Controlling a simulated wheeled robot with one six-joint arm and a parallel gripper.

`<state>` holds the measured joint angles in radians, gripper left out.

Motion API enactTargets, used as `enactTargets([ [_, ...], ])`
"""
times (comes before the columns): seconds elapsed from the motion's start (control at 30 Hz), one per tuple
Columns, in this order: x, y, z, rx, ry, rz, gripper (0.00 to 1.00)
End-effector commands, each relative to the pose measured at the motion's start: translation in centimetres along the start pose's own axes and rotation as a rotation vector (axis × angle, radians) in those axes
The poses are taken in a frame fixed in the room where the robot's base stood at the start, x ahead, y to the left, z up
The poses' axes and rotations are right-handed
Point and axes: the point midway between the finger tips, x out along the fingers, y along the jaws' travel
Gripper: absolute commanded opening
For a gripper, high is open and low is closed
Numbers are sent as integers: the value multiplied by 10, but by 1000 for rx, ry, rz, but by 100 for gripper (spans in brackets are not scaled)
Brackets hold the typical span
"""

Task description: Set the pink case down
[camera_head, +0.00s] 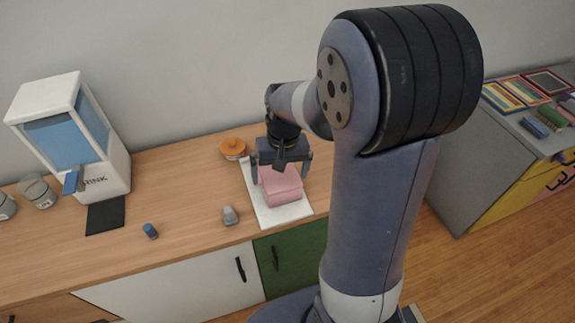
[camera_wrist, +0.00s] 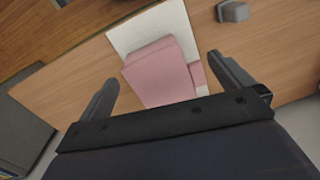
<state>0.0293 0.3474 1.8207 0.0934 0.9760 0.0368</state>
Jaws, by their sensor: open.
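The pink case (camera_head: 281,184) sits on a white mat (camera_head: 262,207) near the right end of the wooden counter. It also shows in the wrist view (camera_wrist: 160,73), lying between my fingers with the white mat (camera_wrist: 151,31) beyond it. My gripper (camera_head: 281,172) is just above and around the case. In the wrist view my gripper (camera_wrist: 168,85) has its fingers spread, with gaps to the case on both sides. Whether the case rests fully flat is partly hidden by my gripper.
An orange lidded jar (camera_head: 233,148) stands behind the mat's left side. A small grey object (camera_head: 230,215) and a blue cylinder (camera_head: 150,231) lie to the left on the counter. A white drink dispenser (camera_head: 75,135) stands at far left. A grey cabinet (camera_head: 470,170) stands at right.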

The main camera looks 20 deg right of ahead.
Motion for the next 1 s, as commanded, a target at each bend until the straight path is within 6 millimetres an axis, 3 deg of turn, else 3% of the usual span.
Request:
enactTargets([
  [0.17, -5, 2, -4, -117, 1, 75, 100],
  [0.43, 36, 6, -5, -122, -3, 80, 100],
  [0.73, 56, 8, -7, -120, 0, 78, 100],
  [1.0, 89, 11, -11, -119, -1, 78, 100],
])
